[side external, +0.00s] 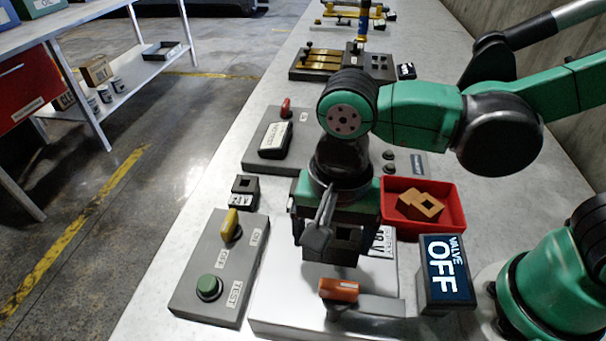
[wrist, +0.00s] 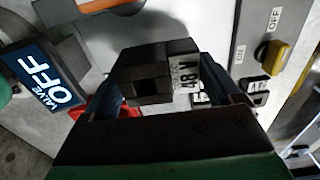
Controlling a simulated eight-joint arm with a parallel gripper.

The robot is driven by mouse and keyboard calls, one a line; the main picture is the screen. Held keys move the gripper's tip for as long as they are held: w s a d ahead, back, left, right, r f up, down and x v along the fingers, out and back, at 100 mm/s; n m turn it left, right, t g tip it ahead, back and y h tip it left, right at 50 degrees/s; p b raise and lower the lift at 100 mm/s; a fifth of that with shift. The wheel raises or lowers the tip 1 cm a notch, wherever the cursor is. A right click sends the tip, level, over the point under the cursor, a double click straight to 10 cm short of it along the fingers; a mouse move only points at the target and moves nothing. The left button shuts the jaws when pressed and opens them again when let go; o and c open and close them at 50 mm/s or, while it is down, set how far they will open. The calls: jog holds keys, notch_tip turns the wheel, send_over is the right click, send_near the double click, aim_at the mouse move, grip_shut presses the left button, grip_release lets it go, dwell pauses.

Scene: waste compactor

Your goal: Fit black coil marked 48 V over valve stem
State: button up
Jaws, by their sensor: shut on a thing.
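My gripper (side external: 335,245) is shut on a black, blocky coil (wrist: 150,70) with a square opening. In the wrist view a white label (wrist: 187,75) reading 48 V shows at the coil's right side, between the two fingers. In the side view the coil (side external: 345,247) hangs under my gripper, above the pale base plate (side external: 275,300), partly hidden by the fingers. A grey valve body (side external: 375,306) with an orange handle (side external: 339,290) stands just in front. I cannot make out the valve stem in either view.
A VALVE OFF display (side external: 447,270) stands right of the valve. Another black coil (side external: 245,184) lies to the left, behind a panel (side external: 222,265) with a yellow switch and green button.

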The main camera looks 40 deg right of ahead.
aim_at(330, 253)
jog(key=shift+f, duration=1.9)
jog(key=o, duration=1.2)
jog(key=shift+r, duration=2.85)
jog(key=w+d+r+n+t, duration=0.1)
jog(key=w+d+n+t, duration=0.2)
jog(key=d, duration=0.5)
jog(key=w+d+r+n+t, duration=0.1)
jog(key=w+d+n+t, duration=0.1)
jog(key=d+n+t, duration=0.2)
jog(key=d+n, duration=0.2)
jog(key=d, duration=0.2)
jog(key=shift+w+r, duration=0.35)
jog(key=shift+w, duration=0.05)
